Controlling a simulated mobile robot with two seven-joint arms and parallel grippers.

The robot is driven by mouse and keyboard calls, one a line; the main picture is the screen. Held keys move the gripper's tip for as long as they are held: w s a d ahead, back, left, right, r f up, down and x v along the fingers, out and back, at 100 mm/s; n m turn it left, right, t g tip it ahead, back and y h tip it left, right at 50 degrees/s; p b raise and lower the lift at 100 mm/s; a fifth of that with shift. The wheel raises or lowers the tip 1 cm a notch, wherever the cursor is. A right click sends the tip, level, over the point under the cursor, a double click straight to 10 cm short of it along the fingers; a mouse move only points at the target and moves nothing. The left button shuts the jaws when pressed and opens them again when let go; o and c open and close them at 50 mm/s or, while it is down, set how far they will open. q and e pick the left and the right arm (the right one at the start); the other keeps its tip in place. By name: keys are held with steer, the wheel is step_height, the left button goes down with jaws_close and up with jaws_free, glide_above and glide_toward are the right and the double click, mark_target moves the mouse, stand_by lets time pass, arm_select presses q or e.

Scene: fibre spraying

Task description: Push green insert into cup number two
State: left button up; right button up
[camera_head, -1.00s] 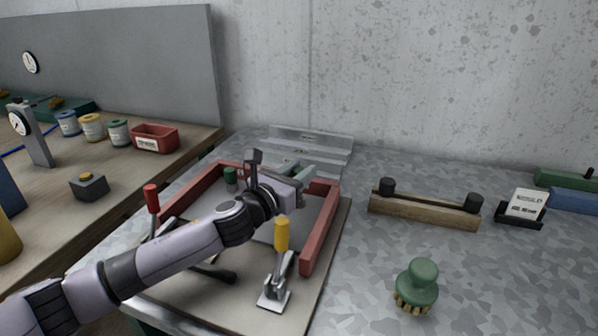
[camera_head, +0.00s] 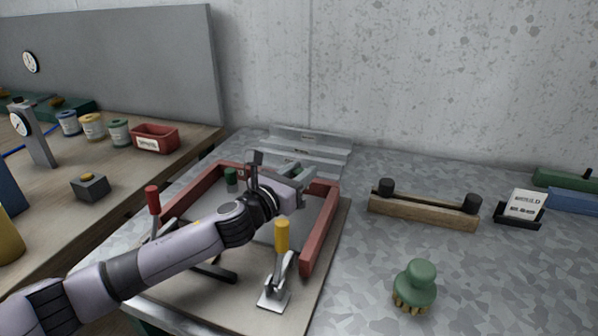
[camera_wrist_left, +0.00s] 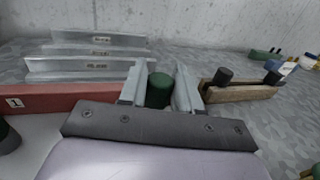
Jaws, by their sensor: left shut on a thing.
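My left gripper (camera_head: 300,180) reaches over the far side of the red frame (camera_head: 322,225) in the head view, with its own wrist hiding most of the fingers. In the left wrist view, its two pale fingers (camera_wrist_left: 160,78) are shut on a dark green cylinder (camera_wrist_left: 159,91), which I take to be the green insert. The cylinder's lower end is hidden by the gripper body. I cannot make out a cup number two. A plate marked 1 (camera_wrist_left: 14,102) shows on the red bar in the wrist view. My right gripper is not in view.
A yellow-handled clamp (camera_head: 282,237), a red handle (camera_head: 152,198) and a green knob (camera_head: 231,177) stand around the frame. Stepped metal rails (camera_head: 318,143) lie behind. A wooden bar with black knobs (camera_head: 425,208) and a green brush (camera_head: 415,283) are to the right, with bare metal between.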

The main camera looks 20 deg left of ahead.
arm_select(q)
steer(key=shift+f+b, duration=1.2)
steer(key=shift+f, duration=0.5)
steer(key=o, duration=1.1)
steer(key=shift+v, duration=3.6)
